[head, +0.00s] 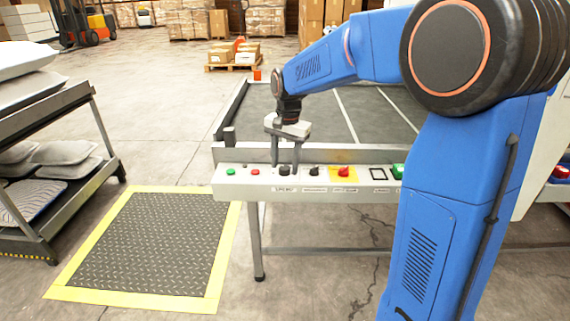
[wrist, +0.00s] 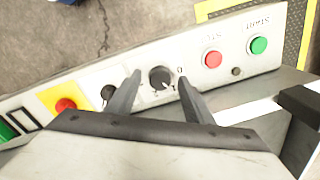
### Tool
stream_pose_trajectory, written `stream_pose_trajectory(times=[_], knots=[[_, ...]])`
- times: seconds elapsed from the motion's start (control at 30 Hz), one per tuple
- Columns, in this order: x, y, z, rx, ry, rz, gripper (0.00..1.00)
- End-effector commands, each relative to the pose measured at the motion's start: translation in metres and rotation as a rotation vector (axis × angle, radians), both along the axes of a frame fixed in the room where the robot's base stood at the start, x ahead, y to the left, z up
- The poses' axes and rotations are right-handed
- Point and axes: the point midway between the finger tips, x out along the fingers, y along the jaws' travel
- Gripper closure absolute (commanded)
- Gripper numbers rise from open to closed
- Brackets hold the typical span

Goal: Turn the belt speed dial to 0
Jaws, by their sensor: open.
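The belt speed dial (wrist: 161,77) is a round black knob on the pale control panel (wrist: 232,82). In the wrist view, a 0 and other small marks are printed beside it. A pale pointer mark seems to show near its lower right edge, but I cannot tell its setting surely. My gripper (wrist: 159,74) is open, with one finger on each side of the dial and gaps visible. In the head view my gripper (head: 285,168) points down at the panel, and the dial (head: 284,171) shows between its fingers.
A second black knob (wrist: 108,92) and a red knob on a yellow plate (wrist: 65,104) sit left of the dial in the wrist view. Red (wrist: 213,59) and green (wrist: 259,45) buttons sit right. The dark belt (head: 345,115) lies behind the panel.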

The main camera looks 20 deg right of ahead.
Motion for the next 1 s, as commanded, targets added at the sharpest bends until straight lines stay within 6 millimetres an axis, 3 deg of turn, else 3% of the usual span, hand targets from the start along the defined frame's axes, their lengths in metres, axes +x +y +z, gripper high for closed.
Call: stream_pose_trajectory(times=[0.37,0.53,1.0], knots=[[0.0000,0.0001,-0.0045,0.000,0.000,0.000,0.55],[0.0000,0.0001,-0.0044,0.000,0.000,0.000,0.94],[0.0003,-0.0001,-0.0041,0.000,0.000,0.094,0.94]])
